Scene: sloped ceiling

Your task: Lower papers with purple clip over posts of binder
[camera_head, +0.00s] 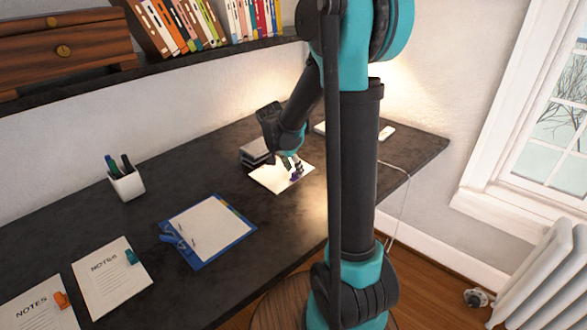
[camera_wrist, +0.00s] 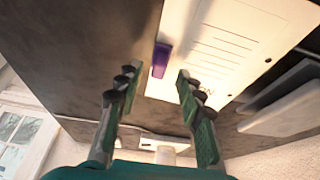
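The white papers (camera_head: 268,181) lie flat on the dark desk, under my gripper in the head view. The wrist view shows the papers (camera_wrist: 225,45) with printed lines and two punched holes near one edge. The purple clip (camera_wrist: 161,60) sits on the opposite edge; in the head view it is small beside my fingers. My gripper (camera_head: 293,168) is open and empty; in the wrist view its two fingers (camera_wrist: 153,80) are spread, with the clip just beyond and between their tips. The blue binder (camera_head: 228,247) lies open nearer the front, with a blue lever part at its left; its posts are too small to make out clearly.
Grey stacked items (camera_head: 256,152) stand just behind the papers. A white pen cup (camera_head: 127,185) and two notes packets (camera_head: 112,278) with orange and teal clips are at the left. A book shelf (camera_head: 190,58) hangs above. The desk between papers and binder is clear.

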